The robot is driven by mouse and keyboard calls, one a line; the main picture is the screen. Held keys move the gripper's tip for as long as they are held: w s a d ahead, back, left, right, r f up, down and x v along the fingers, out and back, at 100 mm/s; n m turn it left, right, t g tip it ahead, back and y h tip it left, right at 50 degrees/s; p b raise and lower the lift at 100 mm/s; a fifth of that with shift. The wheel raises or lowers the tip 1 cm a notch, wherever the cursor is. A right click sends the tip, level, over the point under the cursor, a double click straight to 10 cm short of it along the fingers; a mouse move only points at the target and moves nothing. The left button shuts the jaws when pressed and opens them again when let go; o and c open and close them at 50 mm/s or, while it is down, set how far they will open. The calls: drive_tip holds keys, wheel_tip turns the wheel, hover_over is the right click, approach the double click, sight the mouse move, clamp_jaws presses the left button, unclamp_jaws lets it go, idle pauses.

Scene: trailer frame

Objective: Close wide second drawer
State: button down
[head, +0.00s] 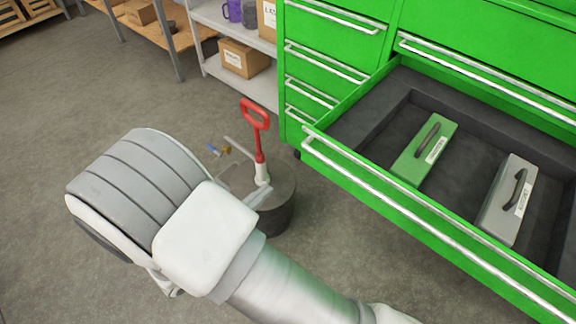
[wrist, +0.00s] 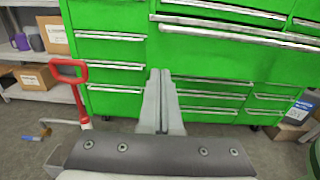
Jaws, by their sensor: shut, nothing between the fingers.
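The wide drawer (head: 430,225) of the green cabinet (head: 325,50) is pulled far out, with a silver bar handle along its front. A green case (head: 424,150) and a grey case (head: 508,200) lie inside on its dark floor. In the wrist view the drawer front (wrist: 225,58) faces me, with its long handle (wrist: 235,32) across the top. My gripper (wrist: 160,72) is shut and empty, its tips appearing at the lower left of that front. I cannot tell whether they touch it. In the head view my arm's white housing hides most of the gripper.
A red-handled tool (head: 255,125) stands by a dark round base (head: 280,205) left of the drawer; its handle also shows in the wrist view (wrist: 68,72). Shelves with a cardboard box (head: 243,58) stand behind. Narrow shut drawers (head: 320,57) line the cabinet's left.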

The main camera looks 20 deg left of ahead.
drive_tip(key=b, duration=0.1)
approach(303, 157)
drive_tip(key=w+d+r, duration=0.1)
drive_tip(key=w, duration=0.1)
drive_tip(key=w+d+r, duration=0.1)
drive_tip(key=w+r, duration=0.1)
drive_tip(key=w+d+r, duration=0.1)
drive_tip(key=d, duration=0.1)
drive_tip(key=shift+w+d+r, duration=0.1)
drive_tip(key=shift+w+r, duration=0.25)
drive_tip(key=shift+w, duration=0.05)
drive_tip(key=shift+w, duration=0.1)
